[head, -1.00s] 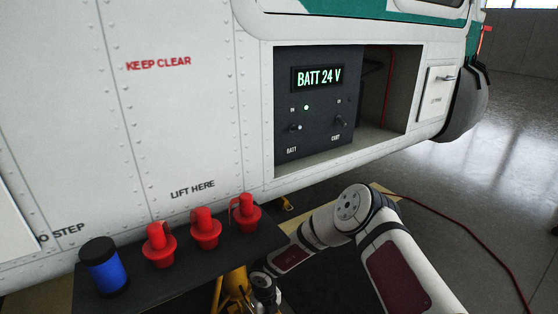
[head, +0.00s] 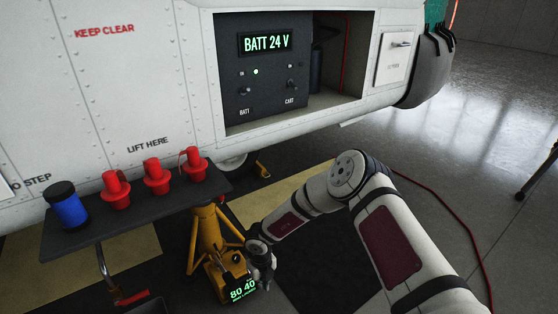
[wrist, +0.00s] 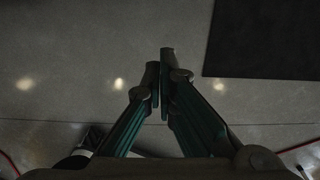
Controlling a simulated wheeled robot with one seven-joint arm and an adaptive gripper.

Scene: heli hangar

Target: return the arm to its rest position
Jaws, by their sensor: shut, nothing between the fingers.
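My arm reaches forward from the lower right in the head view and folds down at its elbow. My gripper (head: 262,274) hangs at the arm's end, beside the yellow jack, fingers pointing down. In the wrist view my gripper (wrist: 160,58) has its two fingers together and empty, above bare grey floor. I cannot tell from the head view whether it touches the jack.
A yellow jack (head: 204,236) with a lit "80 40" display stands close to my gripper. A dark shelf (head: 140,222) holds a blue canister (head: 68,208) and red plugs (head: 156,178). The helicopter's open bay (head: 340,95) lies behind. A red hose (head: 455,215) crosses the floor at right.

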